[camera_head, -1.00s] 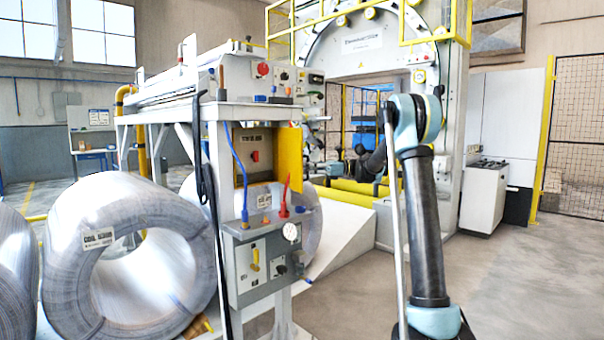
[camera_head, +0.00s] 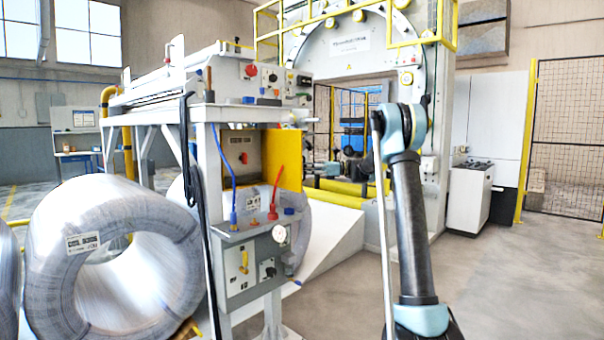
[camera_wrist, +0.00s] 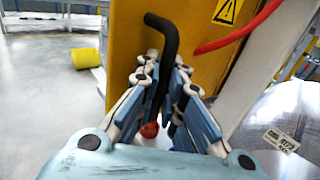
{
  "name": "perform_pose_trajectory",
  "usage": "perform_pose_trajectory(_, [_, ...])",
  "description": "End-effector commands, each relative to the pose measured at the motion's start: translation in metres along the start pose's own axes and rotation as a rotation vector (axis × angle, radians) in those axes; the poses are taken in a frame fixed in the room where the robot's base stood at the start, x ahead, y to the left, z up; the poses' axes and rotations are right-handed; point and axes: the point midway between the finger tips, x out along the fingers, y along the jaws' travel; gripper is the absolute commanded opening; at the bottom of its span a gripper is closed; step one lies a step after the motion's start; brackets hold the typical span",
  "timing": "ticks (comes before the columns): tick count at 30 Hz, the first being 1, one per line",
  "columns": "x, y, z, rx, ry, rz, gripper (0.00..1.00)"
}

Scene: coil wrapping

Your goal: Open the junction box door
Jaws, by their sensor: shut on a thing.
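The junction box (camera_head: 240,158) is a grey-framed cabinet on the machine stand, left of centre in the head view. Its yellow door (camera_head: 284,160) stands open, hinged at the right side of the box and swung out to the right. In the wrist view the yellow door (camera_wrist: 125,60) fills the upper middle, with a bent black handle (camera_wrist: 170,40) on it. My gripper (camera_wrist: 167,80) is shut on this handle, its blue-and-white fingers on either side.
A red hose (camera_head: 275,192) and a blue hose (camera_head: 226,170) rise from the panel below the box. A control panel with a gauge (camera_head: 279,233) sits beneath. A large wire coil (camera_head: 50,250) stands at left. The floor at right is clear.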

Motion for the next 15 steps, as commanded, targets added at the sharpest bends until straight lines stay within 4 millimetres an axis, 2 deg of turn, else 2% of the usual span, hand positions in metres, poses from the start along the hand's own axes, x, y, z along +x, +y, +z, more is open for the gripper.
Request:
perform_pose_trajectory(1, [-0.0031, 0.0022, -0.0018, 0.002, 0.003, 0.002, 0.12])
perform_pose_trajectory(3, [-0.0025, 0.002, -0.0015, 0.002, 0.003, 0.002, 0.28])
perform_pose_trajectory(15, [0.0, 0.0007, -0.0006, 0.001, 0.001, 0.004, 0.29])
